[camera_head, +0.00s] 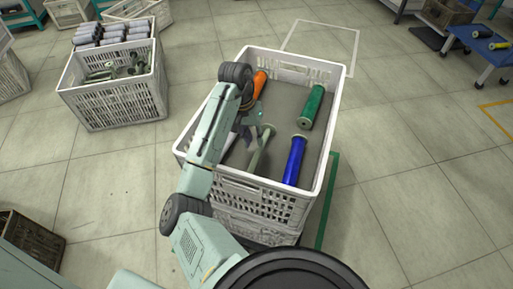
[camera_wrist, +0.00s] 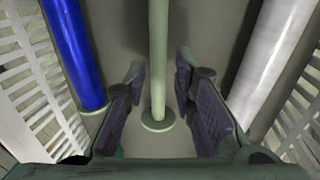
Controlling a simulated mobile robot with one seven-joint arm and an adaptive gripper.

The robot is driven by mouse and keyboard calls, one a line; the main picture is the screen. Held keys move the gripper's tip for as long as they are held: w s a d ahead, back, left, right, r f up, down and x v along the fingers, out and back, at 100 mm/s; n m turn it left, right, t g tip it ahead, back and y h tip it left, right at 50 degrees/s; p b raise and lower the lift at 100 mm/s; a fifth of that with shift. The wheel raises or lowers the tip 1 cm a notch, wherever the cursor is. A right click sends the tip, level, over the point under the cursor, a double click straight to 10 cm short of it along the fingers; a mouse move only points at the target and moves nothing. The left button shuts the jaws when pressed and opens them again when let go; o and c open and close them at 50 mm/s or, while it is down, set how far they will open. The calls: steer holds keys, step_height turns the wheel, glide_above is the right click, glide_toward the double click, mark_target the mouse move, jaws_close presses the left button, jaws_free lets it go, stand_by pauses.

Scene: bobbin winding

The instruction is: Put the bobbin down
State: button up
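A bare pale green bobbin (camera_head: 261,149) lies in the white crate (camera_head: 333,127), on its grey floor. In the wrist view the bobbin (camera_wrist: 158,60) runs between my two fingers, with its round end flange (camera_wrist: 157,122) nearest. My gripper (camera_head: 250,132) is low inside the crate over this bobbin. In the wrist view my gripper (camera_wrist: 160,75) is open, with a gap between each finger and the bobbin's thin shaft. My arm hides part of the crate's left side.
The crate also holds a blue bobbin (camera_head: 294,160), a green bobbin (camera_head: 312,107), an orange bobbin (camera_head: 260,82) and a white bobbin (camera_head: 229,146). A second white crate (camera_head: 118,103) with bare and grey bobbins stands at upper left. A blue cart (camera_head: 485,45) is upper right.

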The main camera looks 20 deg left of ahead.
steer(key=r, duration=0.2)
steer(key=a+r, duration=0.1)
steer(key=r, duration=0.1)
steer(key=shift+r, duration=0.4)
